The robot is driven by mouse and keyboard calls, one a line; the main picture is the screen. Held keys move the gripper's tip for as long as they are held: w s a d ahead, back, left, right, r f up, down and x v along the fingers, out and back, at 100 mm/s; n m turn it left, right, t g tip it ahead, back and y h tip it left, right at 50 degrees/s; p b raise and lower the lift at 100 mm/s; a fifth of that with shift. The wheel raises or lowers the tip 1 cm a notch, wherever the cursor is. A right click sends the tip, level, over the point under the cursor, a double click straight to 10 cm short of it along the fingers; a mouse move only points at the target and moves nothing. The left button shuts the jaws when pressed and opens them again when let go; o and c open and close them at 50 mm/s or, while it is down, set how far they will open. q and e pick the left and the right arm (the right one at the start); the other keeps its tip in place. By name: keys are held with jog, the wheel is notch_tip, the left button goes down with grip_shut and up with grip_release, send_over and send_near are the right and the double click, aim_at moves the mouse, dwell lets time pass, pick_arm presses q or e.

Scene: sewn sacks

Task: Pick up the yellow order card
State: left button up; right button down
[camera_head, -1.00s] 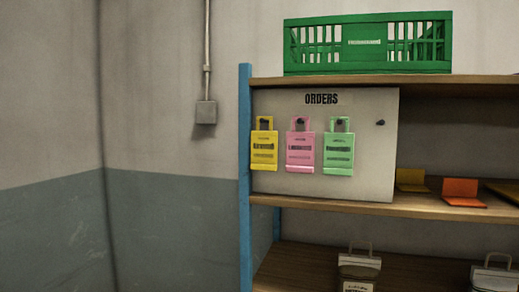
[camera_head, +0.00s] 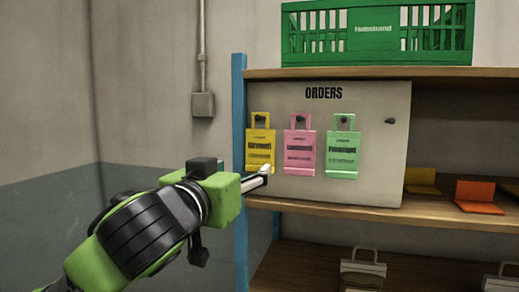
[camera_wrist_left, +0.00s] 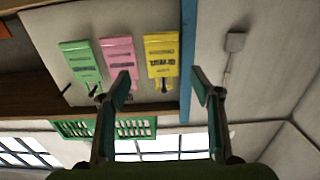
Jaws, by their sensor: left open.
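The yellow order card (camera_head: 260,146) hangs by its cut-out handle from a peg at the left of the ORDERS board (camera_head: 390,165). In the left wrist view, where the scene appears upside down, the yellow card (camera_wrist_left: 161,56) shows between and beyond the fingertips. My left gripper (camera_head: 265,174) is in front of the board, just below the yellow card in the head view. In the left wrist view its fingers (camera_wrist_left: 160,80) are spread wide with nothing between them. My right gripper is not in view.
A pink card (camera_head: 300,150) and a green card (camera_head: 342,152) hang to the right of the yellow one. A blue shelf post (camera_head: 238,110) stands close on its left. A green crate (camera_head: 375,45) sits above the board. An orange holder (camera_head: 474,195) stands on the shelf at right.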

pick_arm(q)
jog(key=p, duration=0.2)
send_near(259, 155)
jog(key=d+x, duration=0.1)
jog(key=x, duration=0.2)
jog(key=w+p, duration=0.1)
jog(key=w, duration=0.1)
jog(key=w+p, duration=0.2)
jog(key=shift+d+r+p, duration=0.2)
jog(key=shift+r+p, duration=0.05)
jog(key=shift+p, duration=0.05)
jog(key=shift+w+d+f, duration=0.15)
jog(key=shift+w, duration=0.25)
jog(key=shift+s, duration=0.1)
jog(key=c, duration=0.6)
